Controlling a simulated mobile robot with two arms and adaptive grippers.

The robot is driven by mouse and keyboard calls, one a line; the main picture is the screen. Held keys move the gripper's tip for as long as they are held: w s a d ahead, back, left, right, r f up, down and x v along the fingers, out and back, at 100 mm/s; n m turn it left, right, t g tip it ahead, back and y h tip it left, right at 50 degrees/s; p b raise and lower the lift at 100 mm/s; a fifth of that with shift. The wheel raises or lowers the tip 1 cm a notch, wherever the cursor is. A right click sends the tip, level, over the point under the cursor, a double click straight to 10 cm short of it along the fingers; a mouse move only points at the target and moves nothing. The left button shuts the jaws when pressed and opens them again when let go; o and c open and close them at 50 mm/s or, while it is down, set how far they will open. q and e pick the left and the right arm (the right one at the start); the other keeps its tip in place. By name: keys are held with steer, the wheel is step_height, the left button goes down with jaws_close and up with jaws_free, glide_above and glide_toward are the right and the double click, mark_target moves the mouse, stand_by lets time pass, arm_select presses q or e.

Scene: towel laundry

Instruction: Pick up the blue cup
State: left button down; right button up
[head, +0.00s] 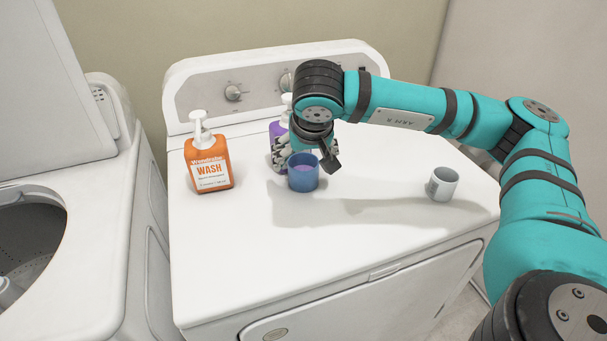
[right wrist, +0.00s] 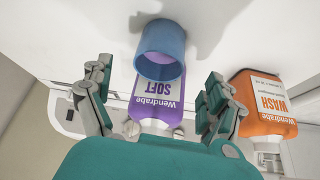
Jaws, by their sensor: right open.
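The blue cup (head: 303,178) stands upright on top of the white dryer, just in front of the purple bottle. My right gripper (head: 308,158) is open and empty, close behind and above the cup, with one finger toward each side. In the right wrist view, the blue cup (right wrist: 160,52) lies ahead of the gap between the spread fingers of my right gripper (right wrist: 155,92). I see no finger closed on the cup, and I cannot tell whether any finger touches it. My left gripper is not in view.
The purple bottle (head: 276,140) is partly hidden behind my gripper. An orange wash bottle (head: 209,164) stands to the left. The front of the dryer top (head: 300,255) is clear. An open washer (head: 95,230) is at left.

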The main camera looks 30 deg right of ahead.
mark_target(304, 165)
steer(key=x, duration=0.5)
steer(key=shift+f+p, duration=0.15)
steer(key=shift+p, duration=0.25)
steer(key=shift+s, duration=0.1)
steer(key=shift+c, duration=0.5)
steer(key=c, duration=1.2)
